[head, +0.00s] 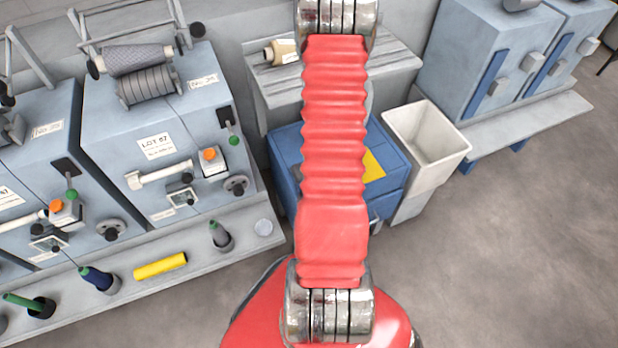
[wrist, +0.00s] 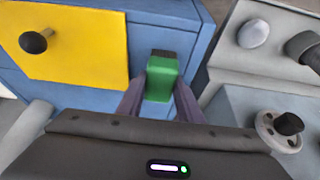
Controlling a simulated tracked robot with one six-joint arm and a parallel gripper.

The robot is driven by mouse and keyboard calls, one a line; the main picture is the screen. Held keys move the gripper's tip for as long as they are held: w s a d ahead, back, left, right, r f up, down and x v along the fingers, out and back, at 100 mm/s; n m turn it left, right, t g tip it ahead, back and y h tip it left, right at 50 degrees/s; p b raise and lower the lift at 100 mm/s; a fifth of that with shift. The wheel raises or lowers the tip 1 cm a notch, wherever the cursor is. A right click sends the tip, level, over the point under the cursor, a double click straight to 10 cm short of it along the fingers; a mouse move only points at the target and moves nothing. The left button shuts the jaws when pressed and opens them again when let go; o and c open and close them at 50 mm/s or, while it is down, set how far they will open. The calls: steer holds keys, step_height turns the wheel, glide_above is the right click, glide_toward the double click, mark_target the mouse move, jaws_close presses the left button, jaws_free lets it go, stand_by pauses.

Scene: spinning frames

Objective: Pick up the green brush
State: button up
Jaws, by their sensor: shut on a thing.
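The green brush (wrist: 162,80) shows in the wrist view as a small green block with a dark end. It sits between the two fingers of my gripper (wrist: 159,92), which is shut on it. A blue cabinet front is behind it. How far the brush is from that cabinet I cannot tell. In the head view my red arm hides the middle, and neither my gripper nor the brush can be made out.
The blue cabinet (head: 285,150) has a yellow panel (wrist: 75,42) with a black knob. A white bin (head: 427,135) stands to its right. Spinning machines (head: 165,130) with a spool ledge (head: 195,275) line the left. Grey floor (head: 520,250) at the right is clear.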

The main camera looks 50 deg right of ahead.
steer(key=shift+r, duration=0.1)
step_height(320, 180, up, 28)
stand_by(2.1)
stand_by(0.4)
steer(key=o, duration=0.5)
steer(key=c, duration=0.4)
steer(key=shift+s, duration=0.1)
